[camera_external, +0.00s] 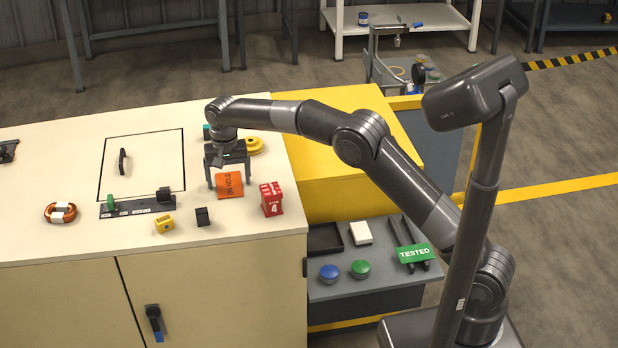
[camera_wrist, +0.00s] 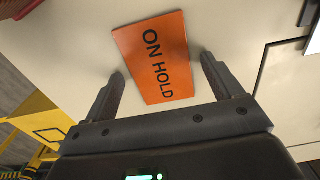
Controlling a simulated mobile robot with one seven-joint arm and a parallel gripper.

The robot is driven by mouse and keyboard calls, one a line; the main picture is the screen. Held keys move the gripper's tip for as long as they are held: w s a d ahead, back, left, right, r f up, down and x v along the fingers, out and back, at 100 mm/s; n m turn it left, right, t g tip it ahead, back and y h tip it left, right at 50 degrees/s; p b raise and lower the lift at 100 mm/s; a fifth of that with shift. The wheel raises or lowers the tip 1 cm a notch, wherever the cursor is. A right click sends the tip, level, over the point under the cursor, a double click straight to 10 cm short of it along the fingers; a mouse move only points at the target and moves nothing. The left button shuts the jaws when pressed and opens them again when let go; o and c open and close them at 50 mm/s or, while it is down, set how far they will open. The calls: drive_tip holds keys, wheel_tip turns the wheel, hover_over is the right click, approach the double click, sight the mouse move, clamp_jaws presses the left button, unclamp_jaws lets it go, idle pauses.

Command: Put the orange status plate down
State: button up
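The orange status plate (camera_external: 229,185), lettered ON HOLD, appears to lie flat on the cream cabinet top near its right side. My gripper (camera_external: 229,180) is right over it, pointing down. In the wrist view the plate (camera_wrist: 155,60) shows between and beyond the two fingertips of my gripper (camera_wrist: 162,68). The fingers are wide apart, with a visible gap between the right finger and the plate. The left finger is close to the plate's left edge; I cannot tell whether it touches.
A black block (camera_external: 202,217) and a yellow piece (camera_external: 164,224) are in front. A dark rail (camera_external: 138,207) lies left. A green TESTED plate (camera_external: 417,253) is on the lower grey surface (camera_external: 390,281).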

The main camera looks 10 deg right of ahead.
sight(229, 184)
drive_tip(key=shift+r, duration=0.1)
wheel_tip(229, 184, up, 12)
idle(0.6)
drive_tip(key=shift+d+r, duration=0.1)
drive_tip(key=w+d+r, duration=0.1)
drive_tip(key=d+r, duration=0.3)
drive_tip(key=d, duration=0.3)
drive_tip(key=w+d+r, duration=0.1)
drive_tip(key=d+r, duration=0.3)
drive_tip(key=d, duration=0.4)
drive_tip(key=s+d+r+t+y, duration=0.1)
drive_tip(key=s+d+r, duration=0.15)
drive_tip(key=d, duration=0.65)
drive_tip(key=s+d+r+t, duration=0.1)
drive_tip(key=s+d+r, duration=0.15)
drive_tip(key=d, duration=0.65)
drive_tip(key=s+d+f+t, duration=0.2)
drive_tip(key=s+d+f, duration=0.1)
drive_tip(key=s+d, duration=0.95)
drive_tip(key=s+d+f+t+h, duration=0.1)
drive_tip(key=s+d+f, duration=0.6)
drive_tip(key=s, duration=0.3)
drive_tip(key=shift+s+d+f+t, duration=0.15)
drive_tip(key=shift+s+f+t, duration=0.15)
drive_tip(key=shift+f, duration=0.45)
